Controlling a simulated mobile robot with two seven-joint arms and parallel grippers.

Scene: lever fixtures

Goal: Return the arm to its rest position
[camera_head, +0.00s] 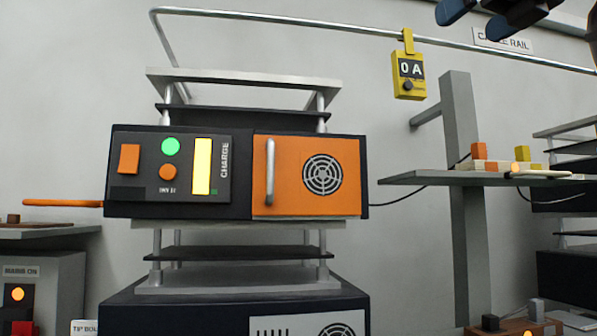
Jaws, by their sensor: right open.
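My right gripper (476,20) shows at the top right edge, with two dark blue fingertips spread apart and nothing between them. The rest of this gripper and most of its arm are cut off by the frame. It appears near the metal rail and clear of the charge unit. The charge unit (242,188) is a dark box with an orange door (290,190) that looks shut. An orange lever (62,203) sticks out level from the unit's left side. My left gripper is out of view.
A metal rail (300,24) runs across the top, with a yellow "0 A" meter (408,75) hanging from it. A grey post (466,220) carries a shelf (425,179) with small blocks and a cable. A grey cabinet (60,290) stands at the lower left.

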